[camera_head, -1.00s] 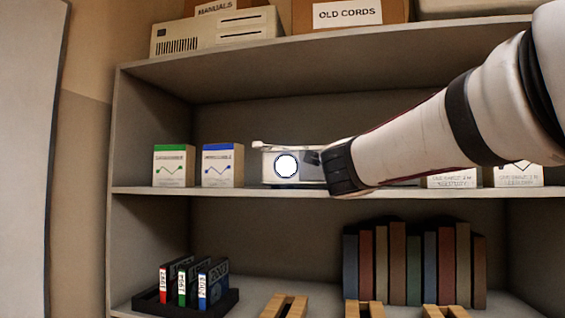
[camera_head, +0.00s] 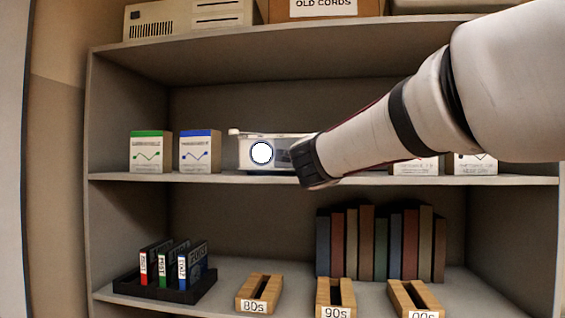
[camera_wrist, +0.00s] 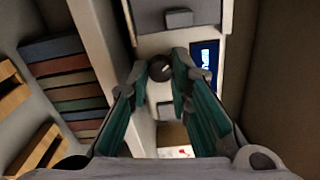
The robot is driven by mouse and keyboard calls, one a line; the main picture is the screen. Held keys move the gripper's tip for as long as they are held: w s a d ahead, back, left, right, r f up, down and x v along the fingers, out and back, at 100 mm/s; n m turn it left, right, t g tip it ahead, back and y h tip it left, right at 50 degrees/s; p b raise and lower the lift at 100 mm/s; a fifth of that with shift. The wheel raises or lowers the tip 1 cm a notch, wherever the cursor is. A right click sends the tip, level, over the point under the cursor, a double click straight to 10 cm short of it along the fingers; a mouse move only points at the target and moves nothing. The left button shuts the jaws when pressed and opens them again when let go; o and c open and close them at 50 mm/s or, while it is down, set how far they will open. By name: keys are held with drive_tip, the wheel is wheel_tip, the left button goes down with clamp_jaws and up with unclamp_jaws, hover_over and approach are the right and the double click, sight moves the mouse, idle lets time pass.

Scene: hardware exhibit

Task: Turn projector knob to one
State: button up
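The projector (camera_head: 287,155) is a pale box with a bright round lens on the middle shelf. It also shows in the wrist view as a white body (camera_wrist: 175,42) with a small lit blue screen (camera_wrist: 205,60). A dark round knob (camera_wrist: 160,68) is on the face towards my wrist camera. My gripper (camera_wrist: 160,72) has its teal fingers apart, one on each side of the knob. I cannot tell whether either fingertip touches it. In the head view my gripper (camera_head: 305,160) covers the projector's right side and hides the knob. The knob's setting is not readable.
Two white boxes with green (camera_head: 150,152) and blue (camera_head: 200,151) tops stand left of the projector. Similar boxes (camera_head: 415,166) are behind my arm. Below are several books (camera_head: 382,243), a black tray (camera_head: 200,292) of cartridges and wooden holders (camera_head: 260,290). The upper shelf board (camera_head: 300,50) is above my gripper.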

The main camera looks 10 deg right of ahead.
drive_tip(key=shift+o, duration=0.2)
drive_tip(key=v, duration=1.2)
drive_tip(key=s+a+f+n+g+y+b, duration=0.2)
drive_tip(key=s+a+f+n+y, duration=0.15)
drive_tip(key=f+n, duration=0.5)
drive_tip(key=s+a+f+n+g+y+b, duration=0.1)
drive_tip(key=s+a+f+n+g+y, duration=0.15)
drive_tip(key=f+n+y, duration=0.45)
drive_tip(key=s+d+f+n+g+h+b, duration=0.1)
drive_tip(key=s+d+f+n+g+h, duration=0.1)
drive_tip(key=s+f, duration=0.5)
drive_tip(key=s+d+f+n+g+h+b, duration=0.1)
drive_tip(key=s+d+f+n+g+h, duration=0.2)
drive_tip(key=f, duration=0.8)
drive_tip(key=s+d+n+g, duration=0.2)
drive_tip(key=s+d+n, duration=0.1)
drive_tip(key=s+d, duration=0.1)
drive_tip(key=shift+s+d, duration=0.35)
